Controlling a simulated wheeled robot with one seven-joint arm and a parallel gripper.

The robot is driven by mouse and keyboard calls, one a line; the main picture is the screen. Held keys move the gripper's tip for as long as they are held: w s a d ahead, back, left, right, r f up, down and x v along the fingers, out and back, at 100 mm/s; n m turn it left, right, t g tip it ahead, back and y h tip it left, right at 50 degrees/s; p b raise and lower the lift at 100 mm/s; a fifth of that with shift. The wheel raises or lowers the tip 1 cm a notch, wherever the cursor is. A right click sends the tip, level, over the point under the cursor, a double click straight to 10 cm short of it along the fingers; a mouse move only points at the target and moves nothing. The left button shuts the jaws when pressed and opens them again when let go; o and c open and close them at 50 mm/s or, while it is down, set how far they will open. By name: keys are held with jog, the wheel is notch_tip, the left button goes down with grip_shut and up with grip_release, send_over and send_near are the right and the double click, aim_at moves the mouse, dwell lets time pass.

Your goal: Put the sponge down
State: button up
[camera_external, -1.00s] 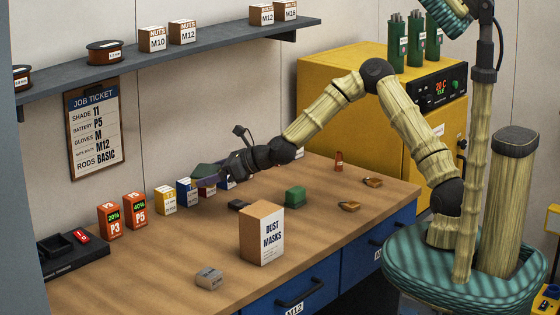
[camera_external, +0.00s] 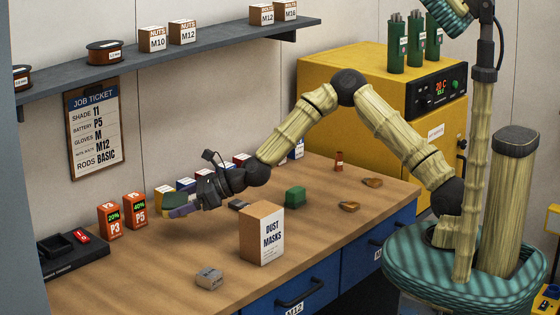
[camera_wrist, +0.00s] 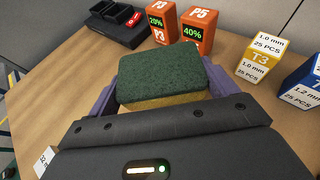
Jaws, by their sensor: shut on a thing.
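The sponge (camera_wrist: 164,77) has a dark green scouring side on top and a yellow side below. In the wrist view it sits between the two purple fingers of my gripper (camera_wrist: 164,90), which is shut on it. In the outside view my gripper (camera_external: 182,207) reaches left over the workbench (camera_external: 150,268), and the sponge (camera_external: 175,200) shows at its tip. The sponge appears close above the bench top; I cannot tell whether it touches.
Orange battery boxes P3 (camera_external: 109,222) and P5 (camera_external: 135,210) stand beyond the sponge, with small boxes such as T3 (camera_wrist: 262,57) beside them.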

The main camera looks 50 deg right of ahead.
send_over(184, 239)
notch_tip(184, 239, down, 4)
jog(key=shift+w+f, duration=0.1)
jog(key=shift+f, duration=0.1)
jog(key=shift+f+p, duration=0.3)
jog(key=shift+f, duration=1.45)
jog(key=shift+f, duration=0.2)
jog(key=o, duration=0.8)
jog(key=shift+r, duration=0.15)
jog(key=shift+b+v, duration=0.55)
jog(key=shift+v, duration=3.2)
